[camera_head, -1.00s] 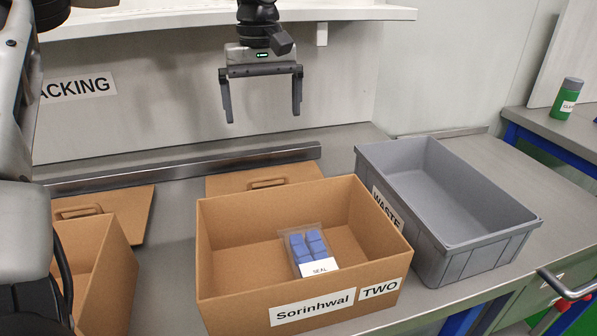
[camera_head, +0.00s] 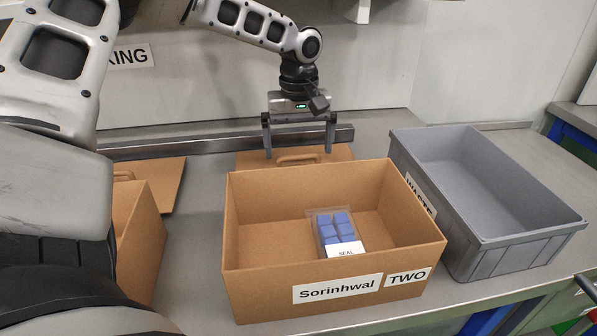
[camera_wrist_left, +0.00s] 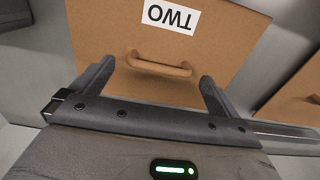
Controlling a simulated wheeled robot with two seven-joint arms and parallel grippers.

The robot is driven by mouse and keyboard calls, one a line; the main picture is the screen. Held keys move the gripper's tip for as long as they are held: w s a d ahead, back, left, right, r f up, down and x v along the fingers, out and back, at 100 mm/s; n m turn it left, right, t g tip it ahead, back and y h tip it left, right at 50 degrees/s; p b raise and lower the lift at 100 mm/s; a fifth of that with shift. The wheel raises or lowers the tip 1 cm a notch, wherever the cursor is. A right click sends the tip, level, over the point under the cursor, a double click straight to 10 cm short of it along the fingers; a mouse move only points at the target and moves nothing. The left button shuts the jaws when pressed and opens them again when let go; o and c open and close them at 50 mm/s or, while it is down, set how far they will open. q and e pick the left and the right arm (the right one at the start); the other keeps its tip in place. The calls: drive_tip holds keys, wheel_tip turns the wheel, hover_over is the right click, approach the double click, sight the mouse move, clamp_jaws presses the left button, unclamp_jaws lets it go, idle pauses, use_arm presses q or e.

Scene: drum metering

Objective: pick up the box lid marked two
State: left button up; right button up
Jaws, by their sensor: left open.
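The box lid marked TWO (camera_head: 338,153) is a flat brown cardboard panel lying on the table behind the open box. In the left wrist view the lid (camera_wrist_left: 225,40) shows its TWO label (camera_wrist_left: 171,15) and a raised handle (camera_wrist_left: 158,66). My left gripper (camera_head: 298,155) is open above the lid, its fingers on either side of the handle in the picture. In the wrist view the handle lies ahead of and between the fingertips, and nothing is held. The box marked TWO (camera_head: 250,290) hides the front part of the lid. My right gripper is not in view.
A blue-capsule pack labelled SEAL (camera_head: 337,230) lies inside the box. A grey WASTE bin (camera_head: 465,240) stands to the right. Another box (camera_head: 140,235) and lid (camera_head: 170,180) are at the left. A metal rail (camera_head: 215,143) runs behind the lids.

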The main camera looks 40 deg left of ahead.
use_arm(q)
drive_tip(key=shift+f, duration=1.4)
drive_tip(key=c, duration=0.9)
drive_tip(key=shift+o, duration=0.2)
drive_tip(key=shift+r, duration=0.2)
